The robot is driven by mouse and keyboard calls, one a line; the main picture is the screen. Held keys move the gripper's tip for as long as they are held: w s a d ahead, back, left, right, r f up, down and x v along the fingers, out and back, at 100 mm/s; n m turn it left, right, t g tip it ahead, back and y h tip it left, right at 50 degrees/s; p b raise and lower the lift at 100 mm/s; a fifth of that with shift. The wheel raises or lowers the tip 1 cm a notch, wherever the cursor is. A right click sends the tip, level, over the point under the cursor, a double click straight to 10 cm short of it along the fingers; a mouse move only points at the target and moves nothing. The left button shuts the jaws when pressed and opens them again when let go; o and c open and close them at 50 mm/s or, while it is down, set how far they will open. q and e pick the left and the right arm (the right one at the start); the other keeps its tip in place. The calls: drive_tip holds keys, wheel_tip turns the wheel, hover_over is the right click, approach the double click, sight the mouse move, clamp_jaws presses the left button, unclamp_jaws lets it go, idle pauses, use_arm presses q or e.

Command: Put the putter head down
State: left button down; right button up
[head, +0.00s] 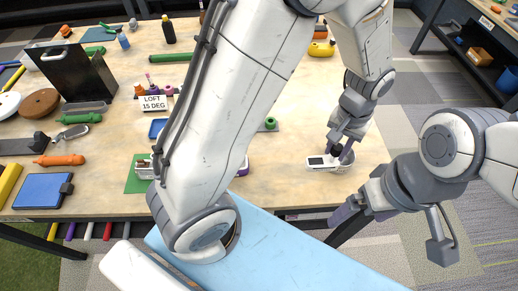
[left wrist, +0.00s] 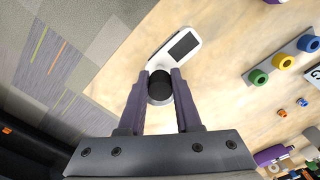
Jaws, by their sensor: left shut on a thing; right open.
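My left gripper (head: 340,149) is at the right part of the table, pointing down. In the left wrist view its purple fingers (left wrist: 161,76) are shut on a black round piece, which I take to be the putter head (left wrist: 160,90). The piece is over or against the near end of a white scale (left wrist: 182,45) with a dark display. The scale also shows in the head view (head: 318,163), partly under the gripper. I cannot tell whether the piece rests on it. My right gripper (head: 352,205) is open and empty, off the table's near right edge.
The wooden table (head: 285,180) is bare around the scale. A holder with colored rings (left wrist: 283,62) lies beyond it. A "LOFT 15 DEG" sign (head: 153,103), a black box (head: 75,72) and several tools crowd the left side. My left arm hides the middle of the table.

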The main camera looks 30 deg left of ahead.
use_arm(q)
drive_tip(key=shift+w+a+f+p, duration=0.15)
drive_tip(key=shift+w+a+f, duration=0.1)
drive_tip(key=shift+a, duration=0.15)
drive_tip(key=shift+w+a+f+p, duration=0.15)
drive_tip(key=shift+w+a+f, duration=0.1)
drive_tip(key=shift+a, duration=0.15)
drive_tip(key=a+f+p, duration=0.1)
drive_tip(key=a+f, duration=0.2)
drive_tip(key=a+f+p, duration=0.1)
drive_tip(key=a+f, duration=0.2)
drive_tip(key=w+a+f+p, duration=0.1)
drive_tip(key=a+f, duration=0.2)
drive_tip(key=a, duration=0.1)
drive_tip(key=shift+f+p, duration=0.35)
drive_tip(key=shift+p, duration=0.05)
drive_tip(key=shift+f, duration=0.15)
use_arm(e)
drive_tip(key=r, duration=0.4)
drive_tip(key=shift+w+r, duration=0.2)
drive_tip(key=shift+w, duration=0.2)
use_arm(q)
drive_tip(key=shift+f, duration=0.25)
drive_tip(key=c, duration=0.6)
unclamp_jaws()
drive_tip(key=shift+r, duration=0.1)
use_arm(e)
drive_tip(key=shift+f, duration=0.15)
